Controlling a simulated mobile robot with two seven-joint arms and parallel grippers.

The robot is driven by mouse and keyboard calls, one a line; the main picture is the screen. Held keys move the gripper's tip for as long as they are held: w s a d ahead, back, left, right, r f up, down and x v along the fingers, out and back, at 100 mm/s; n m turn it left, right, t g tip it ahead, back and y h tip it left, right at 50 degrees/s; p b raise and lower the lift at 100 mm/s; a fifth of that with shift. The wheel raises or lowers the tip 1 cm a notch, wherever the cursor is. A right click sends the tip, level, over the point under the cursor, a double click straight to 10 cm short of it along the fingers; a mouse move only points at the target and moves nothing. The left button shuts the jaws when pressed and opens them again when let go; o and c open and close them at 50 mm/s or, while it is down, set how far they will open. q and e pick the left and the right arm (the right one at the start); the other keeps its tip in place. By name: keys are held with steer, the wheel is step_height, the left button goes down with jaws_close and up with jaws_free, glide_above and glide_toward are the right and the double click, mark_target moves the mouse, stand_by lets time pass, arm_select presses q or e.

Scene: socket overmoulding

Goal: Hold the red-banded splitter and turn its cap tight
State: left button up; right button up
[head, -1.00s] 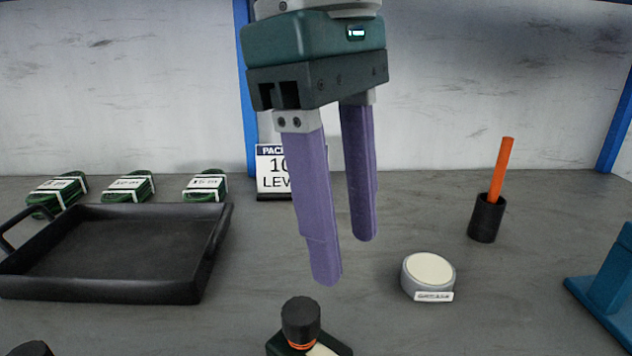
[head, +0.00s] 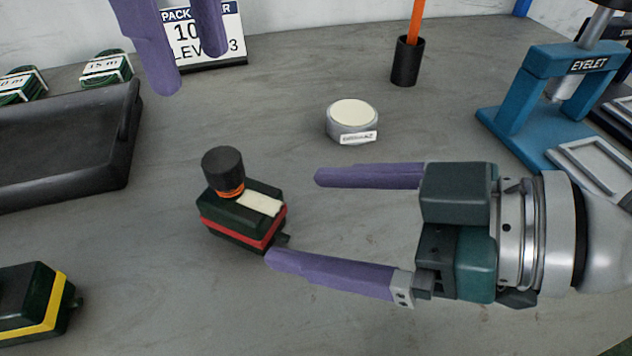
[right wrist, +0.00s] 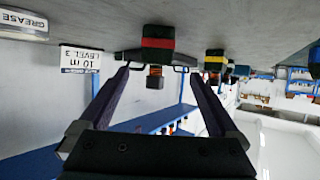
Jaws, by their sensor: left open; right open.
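The red-banded splitter (head: 243,226) stands on the bench left of centre in the head view, dark green with a red band and a pale label. Its black cap (head: 223,170) sits upright on top, with an orange ring beneath it. My right gripper (head: 293,217) is open, coming from the right, its fingertips just right of the splitter and not around it. The splitter shows upside down in the right wrist view (right wrist: 158,43), ahead between the fingers. My left gripper (head: 191,70) is open and empty, up at the top left, only its purple fingers showing.
A yellow-banded splitter (head: 38,312) stands at lower left. A black tray (head: 128,130) lies at left. A grease tin (head: 352,122), a black cup (head: 405,62) with an orange stick and a blue eyelet press (head: 505,108) stand behind. Bench between is clear.

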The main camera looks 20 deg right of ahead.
mark_target(240, 202)
steer(key=shift+w, duration=0.3)
steer(key=x, duration=0.9)
steer(key=shift+w+a, duration=0.15)
steer(key=shift+a, duration=0.1)
